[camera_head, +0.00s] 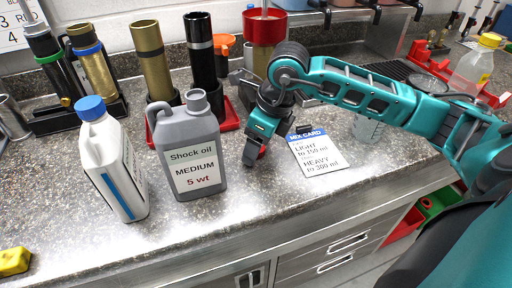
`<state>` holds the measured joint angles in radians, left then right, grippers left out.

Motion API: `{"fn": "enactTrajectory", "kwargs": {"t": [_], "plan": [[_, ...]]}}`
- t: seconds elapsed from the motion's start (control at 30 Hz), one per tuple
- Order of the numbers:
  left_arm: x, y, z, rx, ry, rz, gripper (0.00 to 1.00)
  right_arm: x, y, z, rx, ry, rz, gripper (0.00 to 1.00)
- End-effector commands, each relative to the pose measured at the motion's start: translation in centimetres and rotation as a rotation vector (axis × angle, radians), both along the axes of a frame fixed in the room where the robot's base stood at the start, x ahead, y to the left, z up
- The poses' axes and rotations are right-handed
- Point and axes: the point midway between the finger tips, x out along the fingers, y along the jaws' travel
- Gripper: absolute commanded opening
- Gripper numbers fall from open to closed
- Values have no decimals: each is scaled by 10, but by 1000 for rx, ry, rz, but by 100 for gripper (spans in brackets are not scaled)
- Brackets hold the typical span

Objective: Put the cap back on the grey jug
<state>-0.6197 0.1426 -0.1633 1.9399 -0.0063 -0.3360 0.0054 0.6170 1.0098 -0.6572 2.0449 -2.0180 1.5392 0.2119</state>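The grey jug (190,152), labelled "Shock oil MEDIUM 5 wt", stands upright on the counter left of centre. Its neck (196,98) shows grey, with no coloured cap on it. My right gripper (254,157) comes in from the right and points down just right of the jug, apart from it. A small red piece (262,152), perhaps the cap, shows at its fingertips. The fingers largely hide it, and I cannot tell whether they grip it. My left gripper is not in view.
A white jug (117,165) with a blue cap stands close left of the grey jug. A mix card (318,155) lies right of my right gripper. Shock bodies (149,60) in stands line the back. A yellow block (14,261) lies front left.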

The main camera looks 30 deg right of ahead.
Motion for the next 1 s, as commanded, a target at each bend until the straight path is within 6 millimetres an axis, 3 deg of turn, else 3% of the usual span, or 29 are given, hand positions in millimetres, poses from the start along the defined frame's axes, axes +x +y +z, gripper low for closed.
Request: {"fn": "enactTrajectory", "kwargs": {"t": [0.33,0.9,1.0], "plan": [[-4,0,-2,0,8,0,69,0,0,0,1,-1,0,69],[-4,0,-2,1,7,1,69,0,0,0,1,-1,0,14],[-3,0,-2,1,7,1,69,0,0,0,1,-1,0,12]]}}
